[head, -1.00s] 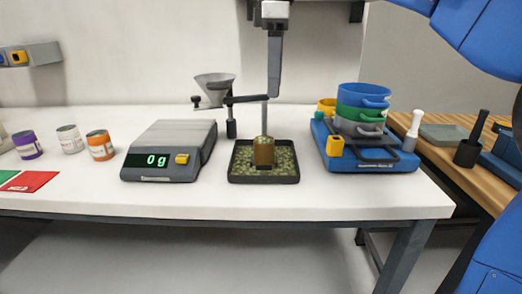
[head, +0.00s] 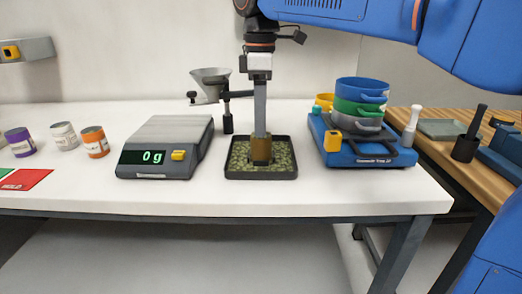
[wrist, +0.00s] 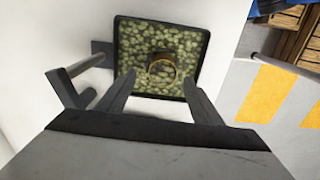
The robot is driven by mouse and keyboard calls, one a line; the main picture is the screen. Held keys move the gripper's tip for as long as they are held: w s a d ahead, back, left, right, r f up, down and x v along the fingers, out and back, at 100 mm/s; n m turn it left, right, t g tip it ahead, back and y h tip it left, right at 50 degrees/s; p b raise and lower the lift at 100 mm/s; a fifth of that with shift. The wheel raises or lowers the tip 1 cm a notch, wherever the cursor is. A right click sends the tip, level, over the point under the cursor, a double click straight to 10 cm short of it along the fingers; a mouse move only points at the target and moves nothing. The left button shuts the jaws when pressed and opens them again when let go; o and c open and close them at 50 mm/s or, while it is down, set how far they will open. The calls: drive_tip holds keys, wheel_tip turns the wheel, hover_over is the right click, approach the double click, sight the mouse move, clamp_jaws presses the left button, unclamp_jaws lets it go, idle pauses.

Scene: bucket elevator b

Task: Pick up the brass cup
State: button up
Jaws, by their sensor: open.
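The brass cup (head: 261,150) stands in a black tray (head: 231,172) filled with greenish pellets, at the middle of the white table. In the wrist view the cup (wrist: 162,69) shows from above as a round brass rim, beyond my fingertips and between their lines. My gripper (head: 261,130) points down over the cup in the head view, its fingers overlapping the cup's top there. In the wrist view my gripper (wrist: 157,80) is open, with one finger on each side and nothing between them. I cannot tell whether a finger touches the cup.
A scale (head: 166,148) reading 0 g stands left of the tray. A funnel (head: 211,80) on a stand is behind it. A blue base (head: 372,158) with stacked coloured sieves (head: 361,92) is on the right. Several small jars (head: 95,141) stand at the far left.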

sight(261, 147)
drive_tip(key=shift+s+d+f, duration=0.1)
drive_tip(key=shift+s+f, duration=0.05)
drive_tip(key=shift+f, duration=1.35)
drive_tip(key=shift+s+f, duration=0.1)
drive_tip(key=shift+f, duration=1.35)
drive_tip(key=c, duration=1.3)
